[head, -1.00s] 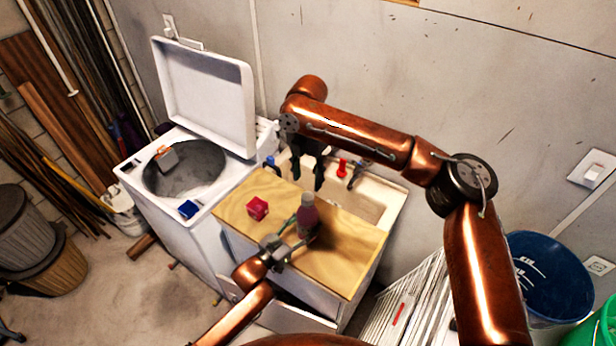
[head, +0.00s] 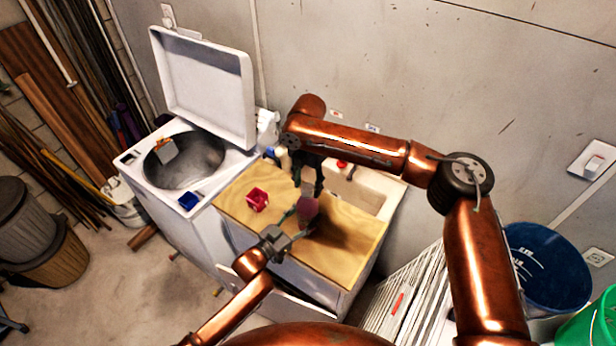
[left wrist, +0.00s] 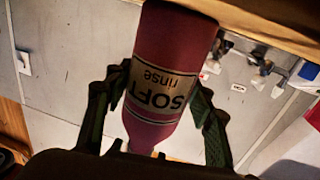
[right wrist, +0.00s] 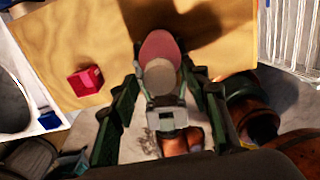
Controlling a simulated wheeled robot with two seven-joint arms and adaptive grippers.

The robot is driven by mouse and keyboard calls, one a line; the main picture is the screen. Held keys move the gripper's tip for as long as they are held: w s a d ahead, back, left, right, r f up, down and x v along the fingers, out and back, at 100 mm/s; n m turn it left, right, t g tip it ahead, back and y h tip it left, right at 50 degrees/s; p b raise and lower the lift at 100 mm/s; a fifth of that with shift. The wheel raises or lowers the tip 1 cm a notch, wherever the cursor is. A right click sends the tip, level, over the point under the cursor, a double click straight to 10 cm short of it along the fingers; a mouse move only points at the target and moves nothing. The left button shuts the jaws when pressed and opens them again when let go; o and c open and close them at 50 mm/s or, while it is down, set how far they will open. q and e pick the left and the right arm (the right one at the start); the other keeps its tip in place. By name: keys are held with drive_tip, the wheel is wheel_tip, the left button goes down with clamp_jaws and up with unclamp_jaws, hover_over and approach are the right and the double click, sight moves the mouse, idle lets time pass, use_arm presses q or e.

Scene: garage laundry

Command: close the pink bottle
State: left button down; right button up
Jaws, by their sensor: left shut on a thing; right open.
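The pink bottle (head: 307,208) is over the wooden counter, with my left gripper (head: 290,228) shut on it. In the left wrist view the bottle (left wrist: 172,45) has a beige label reading "SOFT rinse", between the fingers of my left gripper (left wrist: 155,105). Its narrow end points to the picture's bottom and is partly hidden. My right gripper (head: 309,183) is open and empty, close above the bottle. In the right wrist view the bottle (right wrist: 158,46) lies between and beyond the spread fingers, with a pale part facing me; I cannot tell whether this is a lid.
A small red box-like thing (head: 257,199) lies on the wooden counter (head: 345,250), left of the bottle. Behind are a sink and taps. An open washer (head: 165,195) stands to the left with a blue thing (head: 188,201) on it. The counter's right part is bare.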

drive_tip(key=shift+f, duration=0.35)
drive_tip(key=shift+c, duration=0.2)
